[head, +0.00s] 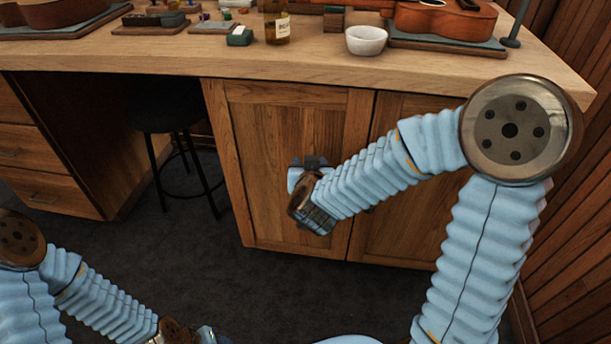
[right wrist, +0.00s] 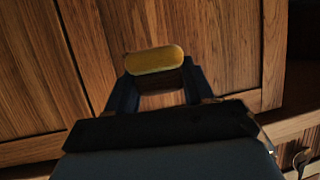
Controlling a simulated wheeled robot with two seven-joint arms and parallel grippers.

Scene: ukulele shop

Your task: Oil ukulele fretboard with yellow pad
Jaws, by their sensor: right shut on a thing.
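In the right wrist view my right gripper (right wrist: 158,82) is shut on a yellow pad (right wrist: 154,58). The pad is rounded, with a dark brown block behind it between the fingers. In the head view my right gripper (head: 307,166) hangs below the bench top in front of a cabinet door; the pad is hard to make out there. A brown ukulele (head: 445,18) lies on the bench at the upper right, its upper part cut by the picture edge. My left gripper (head: 206,336) is at the bottom edge, mostly cut off.
The wooden bench (head: 130,58) has a clear front strip. Another instrument (head: 50,13) lies at upper left. A dark stool (head: 170,107) stands under the bench.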

